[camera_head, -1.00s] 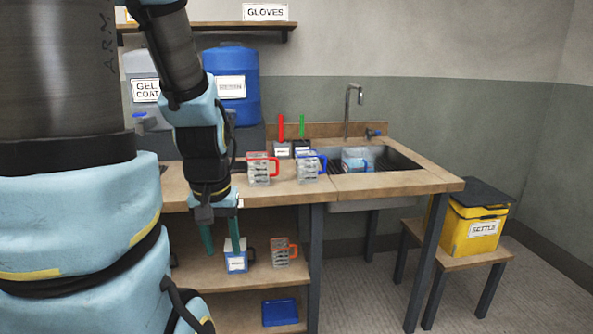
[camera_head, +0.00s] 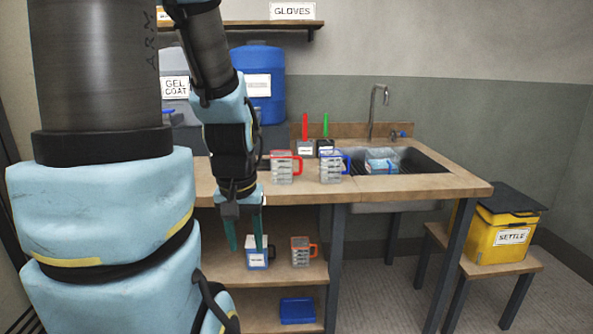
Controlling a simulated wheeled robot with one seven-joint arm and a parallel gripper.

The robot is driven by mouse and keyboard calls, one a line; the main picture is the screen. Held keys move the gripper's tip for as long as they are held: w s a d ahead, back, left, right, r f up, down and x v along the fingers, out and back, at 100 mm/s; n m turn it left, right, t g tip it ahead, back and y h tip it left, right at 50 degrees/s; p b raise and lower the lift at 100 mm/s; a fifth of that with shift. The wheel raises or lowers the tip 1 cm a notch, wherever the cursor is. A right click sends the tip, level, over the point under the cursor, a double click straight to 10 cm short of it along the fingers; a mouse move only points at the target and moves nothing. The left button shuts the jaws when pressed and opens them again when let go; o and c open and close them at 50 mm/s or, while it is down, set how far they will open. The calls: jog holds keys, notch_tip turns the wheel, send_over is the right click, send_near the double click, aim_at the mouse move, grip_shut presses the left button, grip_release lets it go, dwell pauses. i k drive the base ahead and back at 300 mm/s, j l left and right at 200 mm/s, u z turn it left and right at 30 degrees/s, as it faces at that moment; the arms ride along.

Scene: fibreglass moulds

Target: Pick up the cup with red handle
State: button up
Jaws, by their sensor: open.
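The cup with the red handle (camera_head: 281,167) stands upright on the wooden worktop, left of a similar clear cup with a blue handle (camera_head: 331,167). Its red handle is on its right side. A clear cup with an orange handle (camera_head: 300,251) stands on the shelf below. My gripper (camera_head: 246,236) points down, with its two green fingers apart and nothing seen between them. It hangs in front of the worktop's edge, lower than the red-handled cup and to its left. A blue-and-white labelled container (camera_head: 258,255) stands on the shelf close to the fingertips in the picture.
The sink (camera_head: 408,160) with a tap (camera_head: 374,110) lies right of the cups. A yellow SETTLE box (camera_head: 497,232) sits on a low stool. The worktop's front right is clear.

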aim_at(280, 161)
jog(key=l+u, duration=0.1)
jog(key=u, duration=0.3)
jog(key=l+u, duration=0.15)
jog(key=u, duration=0.3)
jog(key=l+u, duration=0.15)
jog(key=u, duration=0.25)
jog(key=l+u, duration=0.1)
jog(key=u, duration=0.3)
jog(key=l+u, duration=0.1)
jog(key=u, duration=0.35)
jog(key=k+l+u, duration=1)
jog(key=k, duration=0.2)
jog(key=k+l, duration=0.2)
jog(key=k, duration=0.15)
jog(key=k+l, duration=0.2)
jog(key=k, duration=0.15)
